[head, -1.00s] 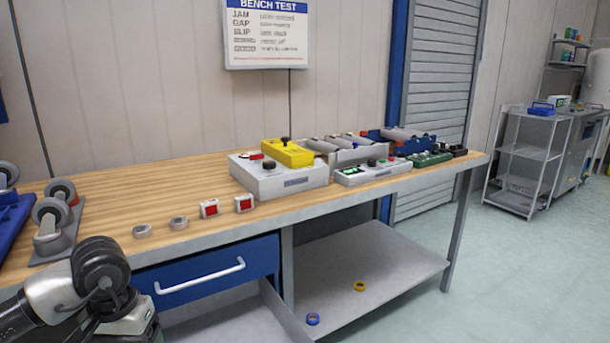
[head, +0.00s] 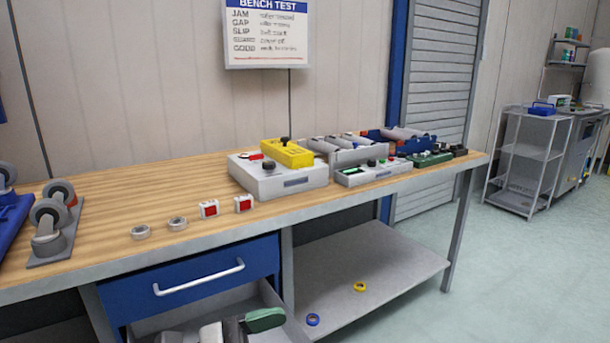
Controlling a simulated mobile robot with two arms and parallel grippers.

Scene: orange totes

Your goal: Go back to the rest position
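Neither of my grippers can be made out in the head view. The wooden bench (head: 130,198) stands across the view.
A grey control box (head: 283,184) with a yellow unit (head: 287,153) sits on the bench. Rings and red-faced switches (head: 209,209) lie near its front edge. Castors (head: 48,222) stand at left. The blue drawer front (head: 195,287) is above an open drawer.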

